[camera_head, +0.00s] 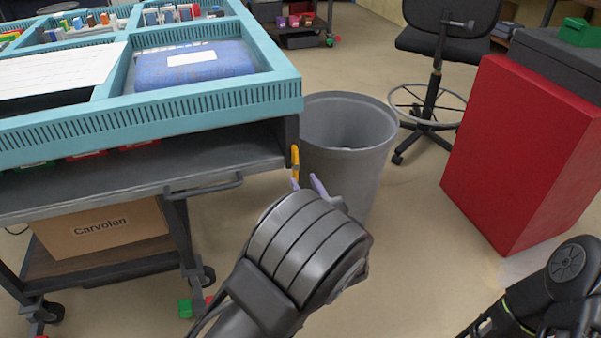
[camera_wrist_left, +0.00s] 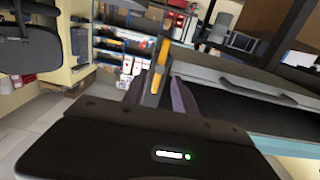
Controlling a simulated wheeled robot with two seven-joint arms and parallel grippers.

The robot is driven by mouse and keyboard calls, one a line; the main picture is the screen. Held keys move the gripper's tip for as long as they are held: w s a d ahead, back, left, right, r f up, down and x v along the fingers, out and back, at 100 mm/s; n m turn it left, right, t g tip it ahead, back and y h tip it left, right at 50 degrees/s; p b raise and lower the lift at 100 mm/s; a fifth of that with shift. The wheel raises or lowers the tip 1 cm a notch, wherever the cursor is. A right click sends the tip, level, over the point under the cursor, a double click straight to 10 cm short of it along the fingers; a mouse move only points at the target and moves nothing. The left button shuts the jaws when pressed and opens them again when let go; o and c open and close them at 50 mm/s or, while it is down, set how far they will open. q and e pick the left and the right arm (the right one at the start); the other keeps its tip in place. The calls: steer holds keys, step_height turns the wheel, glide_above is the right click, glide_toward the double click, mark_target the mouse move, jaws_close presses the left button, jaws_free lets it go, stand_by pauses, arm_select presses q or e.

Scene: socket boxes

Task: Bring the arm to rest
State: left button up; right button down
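My left gripper (camera_head: 307,182) is low in the middle of the head view, in front of the grey bin and just right of the cart's corner. A slim yellow-orange piece (camera_wrist_left: 158,66) shows between the fingers there, and beside the left fingertip in the head view (camera_head: 295,163).
A cart (camera_head: 130,180) with a teal-rimmed tray (camera_head: 200,106) stands at the left. The grey bin (camera_head: 350,165) is behind my left gripper. A red cabinet (camera_head: 520,150) and a black chair (camera_head: 440,45) stand at the right. Floor is clear between bin and cabinet.

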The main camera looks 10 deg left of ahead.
arm_select(q)
steer(key=shift+v, duration=1)
